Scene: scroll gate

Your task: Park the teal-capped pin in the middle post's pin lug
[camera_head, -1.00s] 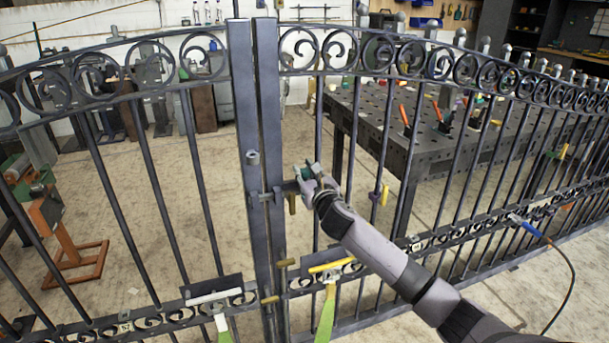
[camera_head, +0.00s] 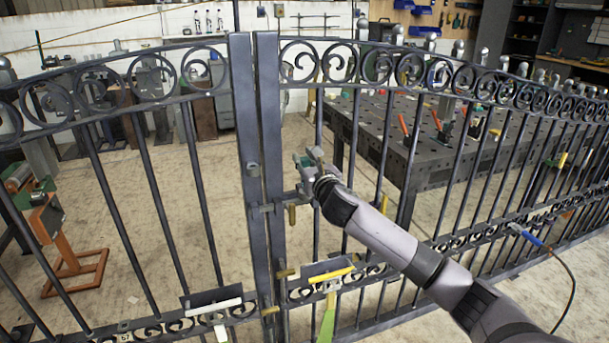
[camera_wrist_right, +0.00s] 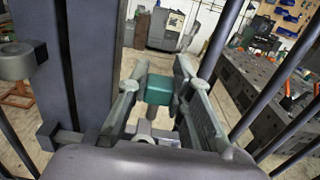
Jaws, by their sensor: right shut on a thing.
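My right gripper (camera_head: 308,162) is raised just right of the dark middle posts (camera_head: 268,130). In the right wrist view, my right gripper (camera_wrist_right: 158,90) is shut on the teal-capped pin (camera_wrist_right: 158,88), with the teal cap between the fingertips and a grey shaft below it. A small lug (camera_head: 252,168) sticks out from the post in the head view, left of the gripper and at about its height. A round grey lug (camera_wrist_right: 18,62) shows at the left of the wrist view, apart from the pin. My left gripper is not in view.
Gate bars (camera_head: 318,120) stand close on the right. A yellow handle (camera_head: 331,275) is lower down. A dark perforated table (camera_head: 400,150) stands behind the gate.

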